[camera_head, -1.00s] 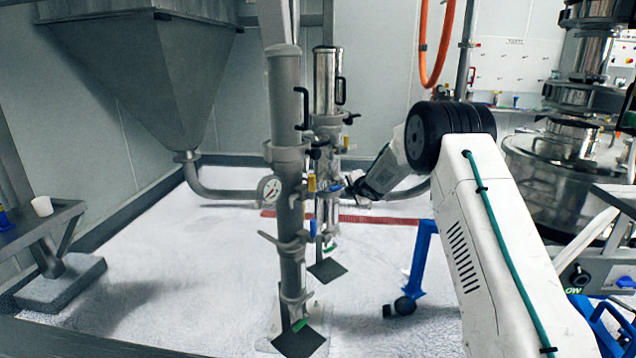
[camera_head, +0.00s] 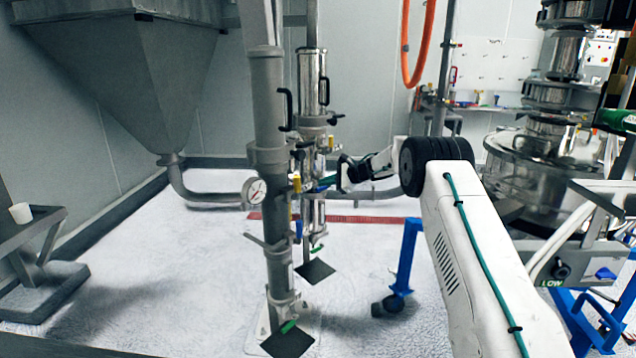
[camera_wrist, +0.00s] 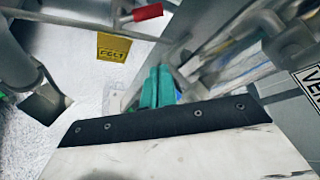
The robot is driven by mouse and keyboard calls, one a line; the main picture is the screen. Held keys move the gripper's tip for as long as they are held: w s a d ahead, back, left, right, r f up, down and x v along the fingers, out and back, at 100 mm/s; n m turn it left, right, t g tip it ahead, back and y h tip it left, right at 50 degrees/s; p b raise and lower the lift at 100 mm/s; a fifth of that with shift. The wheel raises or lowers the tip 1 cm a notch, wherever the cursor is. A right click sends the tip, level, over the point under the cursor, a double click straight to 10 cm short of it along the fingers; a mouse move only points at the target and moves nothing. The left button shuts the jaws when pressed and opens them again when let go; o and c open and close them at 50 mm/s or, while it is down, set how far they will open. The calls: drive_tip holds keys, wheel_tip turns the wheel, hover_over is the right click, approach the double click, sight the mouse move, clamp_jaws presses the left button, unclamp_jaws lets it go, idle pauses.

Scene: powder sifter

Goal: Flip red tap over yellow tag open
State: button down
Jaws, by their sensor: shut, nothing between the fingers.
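The red tap (camera_wrist: 148,12) is a small red-tipped lever at the top of the wrist view, on a thin metal rod. The yellow tag (camera_wrist: 113,47) hangs just below and left of it, with dark lettering. My gripper (camera_wrist: 158,88) has its teal fingers together and empty. In the head view my gripper (camera_head: 325,183) is beside the steel pipes, partly hard to make out. I cannot pick out the red tap in the head view.
A grey pipe (camera_head: 268,100) with a pressure gauge (camera_head: 255,191) stands in front of a shiny steel column (camera_head: 313,85). A blue wheeled frame (camera_head: 405,260) stands below my arm. A hopper (camera_head: 135,80) is at the left. White floor is open between.

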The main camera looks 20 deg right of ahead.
drive_tip(key=x, duration=0.9)
drive_tip(key=shift+s+a+r, duration=0.35)
drive_tip(key=shift+s+r, duration=0.25)
drive_tip(key=shift+r, duration=0.2)
drive_tip(key=shift+s+a+r, duration=0.35)
drive_tip(key=shift+s+r, duration=0.2)
drive_tip(key=shift+r, duration=0.3)
